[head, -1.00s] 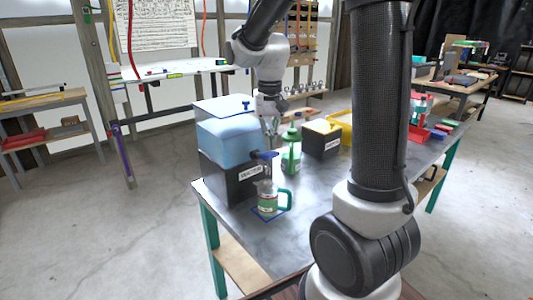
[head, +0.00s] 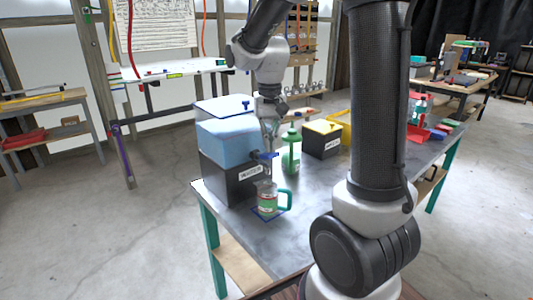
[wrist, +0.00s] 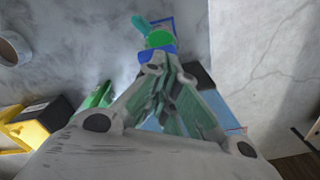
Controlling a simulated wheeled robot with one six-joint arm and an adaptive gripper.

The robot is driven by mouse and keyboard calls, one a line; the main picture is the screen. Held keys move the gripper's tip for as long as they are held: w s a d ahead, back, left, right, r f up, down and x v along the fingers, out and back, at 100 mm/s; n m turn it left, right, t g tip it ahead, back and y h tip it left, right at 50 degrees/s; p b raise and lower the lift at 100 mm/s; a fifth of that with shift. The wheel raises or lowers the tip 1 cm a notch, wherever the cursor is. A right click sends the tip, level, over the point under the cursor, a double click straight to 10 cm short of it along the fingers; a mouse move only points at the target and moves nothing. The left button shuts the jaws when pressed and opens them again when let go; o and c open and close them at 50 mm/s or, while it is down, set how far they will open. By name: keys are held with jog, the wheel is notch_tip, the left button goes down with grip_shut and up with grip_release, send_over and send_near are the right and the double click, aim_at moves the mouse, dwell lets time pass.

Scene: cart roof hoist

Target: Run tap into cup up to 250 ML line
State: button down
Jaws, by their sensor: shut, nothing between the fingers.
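A clear cup (head: 267,203) with a teal handle (head: 285,200) and a green and white band stands upright on a blue-outlined square on the table. In the wrist view a round green surface (wrist: 158,39) shows at the cup; I cannot tell the level against the 250 ML line. The tap's blue lever (head: 268,155) sticks out from the dispenser (head: 230,150) above the cup. It also shows in the wrist view (wrist: 157,51). My gripper (head: 269,149) is shut and empty, pointing down right at the lever. I cannot tell whether it touches. No stream is clearly visible.
A green bottle (head: 291,150) stands close to the right of my gripper. A black box with a yellow top (head: 322,139) and a yellow bin (head: 343,124) are beyond it. The table's front part (head: 290,235) is clear.

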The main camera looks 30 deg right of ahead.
jog(key=shift+f, duration=2.05)
dwell(6.0)
